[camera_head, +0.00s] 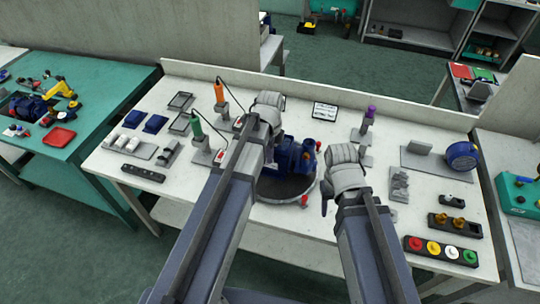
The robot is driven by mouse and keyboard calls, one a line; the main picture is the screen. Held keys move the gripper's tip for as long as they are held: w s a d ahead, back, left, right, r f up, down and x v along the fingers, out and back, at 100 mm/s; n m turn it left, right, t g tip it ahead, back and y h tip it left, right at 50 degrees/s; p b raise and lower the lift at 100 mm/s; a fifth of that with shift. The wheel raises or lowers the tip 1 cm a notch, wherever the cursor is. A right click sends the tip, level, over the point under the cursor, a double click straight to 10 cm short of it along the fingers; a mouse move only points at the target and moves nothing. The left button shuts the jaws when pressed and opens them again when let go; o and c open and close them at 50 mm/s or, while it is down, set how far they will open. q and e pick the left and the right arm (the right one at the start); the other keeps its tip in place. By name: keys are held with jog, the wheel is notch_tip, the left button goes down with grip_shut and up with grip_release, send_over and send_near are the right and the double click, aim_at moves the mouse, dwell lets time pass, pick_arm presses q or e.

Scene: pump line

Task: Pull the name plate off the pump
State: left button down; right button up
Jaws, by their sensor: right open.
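The blue pump (294,157) stands on a dark round plate (283,190) in the middle of the bench, partly hidden behind my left arm. I cannot make out the name plate on the pump in this view. My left gripper (266,112) is above and behind the pump's left side; its fingers are hidden by its own wrist, so its jaw state does not show. My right gripper (329,187) is open, just right of the pump and round plate, with a dark finger pointing down. Nothing is visible in it.
Orange-handled (219,92) and green-handled (196,126) tools stand in holders at left, a purple-topped one (370,112) behind right. A framed card (325,111) lies at the back. A strip of coloured buttons (441,250) and a blue round part (462,155) are at right.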

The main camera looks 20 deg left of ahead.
pick_arm(q)
jog(key=shift+w+r, duration=0.1)
jog(key=shift+w, duration=0.05)
dwell(0.4)
notch_tip(320, 180, up, 4)
jog(key=p, duration=0.4)
dwell(0.4)
